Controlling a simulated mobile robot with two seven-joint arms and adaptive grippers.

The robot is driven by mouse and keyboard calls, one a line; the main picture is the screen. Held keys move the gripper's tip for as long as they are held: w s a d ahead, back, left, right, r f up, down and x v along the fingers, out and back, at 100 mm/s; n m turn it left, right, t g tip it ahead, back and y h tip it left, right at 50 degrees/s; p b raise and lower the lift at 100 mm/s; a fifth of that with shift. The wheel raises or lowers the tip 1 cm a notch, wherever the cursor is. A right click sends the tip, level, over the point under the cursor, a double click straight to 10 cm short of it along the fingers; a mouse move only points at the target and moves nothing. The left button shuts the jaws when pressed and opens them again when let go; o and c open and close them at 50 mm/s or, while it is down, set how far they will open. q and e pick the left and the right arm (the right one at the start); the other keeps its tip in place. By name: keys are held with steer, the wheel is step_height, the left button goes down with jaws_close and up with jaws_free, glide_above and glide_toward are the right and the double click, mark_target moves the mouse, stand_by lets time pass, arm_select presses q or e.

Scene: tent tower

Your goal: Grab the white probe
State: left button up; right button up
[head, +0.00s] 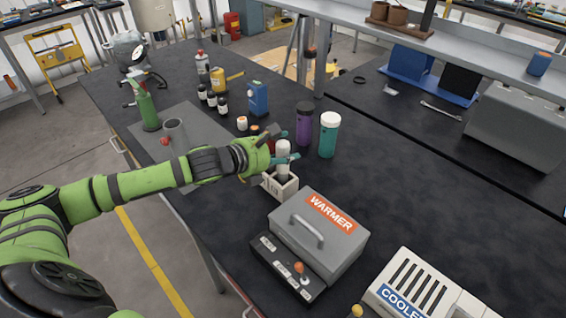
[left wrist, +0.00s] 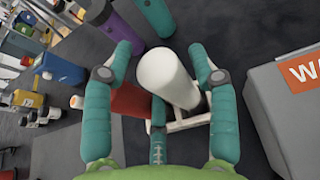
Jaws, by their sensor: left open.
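The white probe (head: 283,157) stands upright in a small white holder (head: 283,188) beside the warmer. In the left wrist view the white probe (left wrist: 168,78) lies between the teal fingers of my left gripper (left wrist: 160,62), with the white holder (left wrist: 190,122) below it. My left gripper (head: 284,147) is open, with its fingers around the probe's upper part. Whether a finger touches it, I cannot tell. Part of the holder is hidden by the fingers in the wrist view. My right gripper is not in view.
The grey warmer box (head: 318,235) stands close in front of the holder, and a white cooler (head: 415,285) is at the lower right. Purple (head: 304,125) and teal (head: 329,135) bottles stand behind the probe. Several small bottles and a blue container (head: 258,98) are farther back.

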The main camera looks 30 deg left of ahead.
arm_select(q)
steer(key=shift+r, duration=0.1)
jaws_close()
